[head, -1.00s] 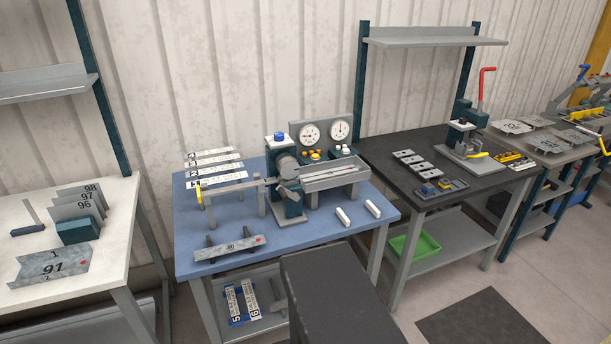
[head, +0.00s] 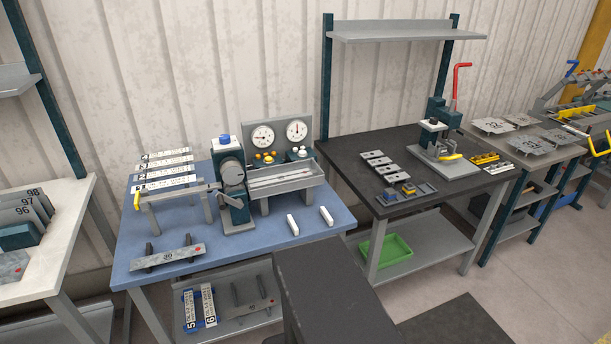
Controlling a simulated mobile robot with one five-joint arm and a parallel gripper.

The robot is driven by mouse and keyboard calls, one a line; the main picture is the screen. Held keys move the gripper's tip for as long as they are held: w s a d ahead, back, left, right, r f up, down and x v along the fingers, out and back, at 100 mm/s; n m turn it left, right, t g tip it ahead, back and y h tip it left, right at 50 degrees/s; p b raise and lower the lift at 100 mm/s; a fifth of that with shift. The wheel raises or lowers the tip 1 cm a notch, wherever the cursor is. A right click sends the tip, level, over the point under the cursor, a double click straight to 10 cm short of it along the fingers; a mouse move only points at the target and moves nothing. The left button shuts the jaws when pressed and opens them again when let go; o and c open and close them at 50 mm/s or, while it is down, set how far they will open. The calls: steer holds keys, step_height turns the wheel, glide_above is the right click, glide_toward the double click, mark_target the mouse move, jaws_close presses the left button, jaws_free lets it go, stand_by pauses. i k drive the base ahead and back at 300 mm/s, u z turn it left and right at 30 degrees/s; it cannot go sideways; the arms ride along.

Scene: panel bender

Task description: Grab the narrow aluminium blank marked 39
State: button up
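I cannot clearly read the number 39 on any piece. A narrow grey metal plate (head: 168,258) with a small dark mark and a red dot lies across two dark bars at the front left of the blue bench; its mark is too small to read surely. Several grey metal plates (head: 497,125) with dark numbers lie on the far-right bench; one of those numbers looks like 32. My gripper is not in view.
The blue bench (head: 290,250) carries a machine with two gauges (head: 232,175), white numbered strips (head: 165,168) and two white bars (head: 326,215). A dark bench (head: 350,155) with a lever press (head: 440,135) stands right of it. A green bin (head: 385,252) is on its lower shelf.

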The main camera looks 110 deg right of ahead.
mark_target(262, 181)
steer(key=u, duration=0.05)
steer(key=k, duration=1.75)
steer(key=z, duration=1.2)
steer(key=i, duration=1)
steer(key=z, duration=0.1)
